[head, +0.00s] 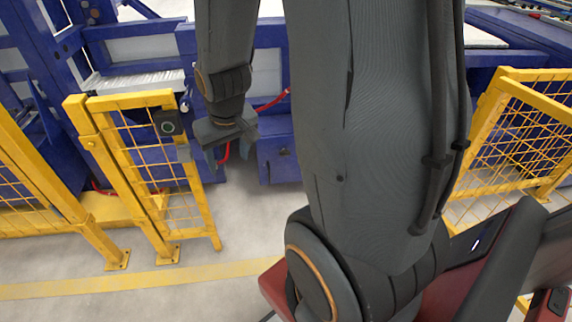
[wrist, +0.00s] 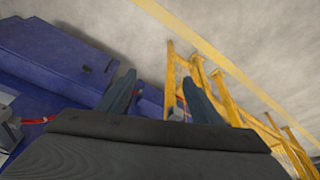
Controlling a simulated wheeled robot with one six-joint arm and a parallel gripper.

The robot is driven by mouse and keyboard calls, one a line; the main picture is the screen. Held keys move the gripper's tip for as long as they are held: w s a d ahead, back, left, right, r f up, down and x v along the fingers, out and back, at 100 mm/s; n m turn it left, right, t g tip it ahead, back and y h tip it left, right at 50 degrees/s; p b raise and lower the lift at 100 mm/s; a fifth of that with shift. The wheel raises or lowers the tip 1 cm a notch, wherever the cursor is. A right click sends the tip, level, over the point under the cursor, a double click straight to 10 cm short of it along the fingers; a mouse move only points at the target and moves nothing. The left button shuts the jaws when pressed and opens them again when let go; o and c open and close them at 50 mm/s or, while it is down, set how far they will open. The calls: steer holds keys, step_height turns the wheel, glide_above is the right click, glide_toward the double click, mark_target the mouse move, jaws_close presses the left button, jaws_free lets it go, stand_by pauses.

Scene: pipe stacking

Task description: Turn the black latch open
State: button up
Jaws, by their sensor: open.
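The black latch (head: 167,122) is a dark box with a round face, fixed near the top of the yellow mesh gate (head: 155,98) in the head view. My gripper (head: 230,158) hangs just right of the latch in that view, fingers pointing down, open and with nothing between them. A gap shows between the gripper and the latch. In the wrist view the two fingers of my gripper (wrist: 157,92) are spread apart, with the yellow gate (wrist: 172,75) beyond and between them. I cannot make out the latch clearly in the wrist view.
Blue machinery (head: 275,150) stands behind the gripper, with a red cable (head: 272,102) on it. Another yellow fence (head: 520,130) stands at the right. The grey floor (head: 235,225) in front is clear, crossed by a yellow line (head: 190,276).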

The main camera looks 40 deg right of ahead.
steer(key=w+d+f+m+t+h+b, duration=0.1)
steer(key=w+d+f+t+b, duration=0.2)
steer(key=w+d+f+b, duration=0.75)
steer(key=m+t+h+b, duration=0.4)
steer(key=t+h+b, duration=0.45)
steer(key=b, duration=1.45)
glide_toward(285, 155)
steer(key=w+d, duration=0.1)
steer(key=d, duration=0.1)
steer(key=shift+t+y, duration=0.25)
steer(key=shift+y, duration=0.2)
steer(key=b+x, duration=0.3)
steer(key=x, duration=0.4)
steer(key=shift+w+a, duration=0.15)
steer(key=shift+w, duration=0.05)
steer(key=c, duration=1.1)
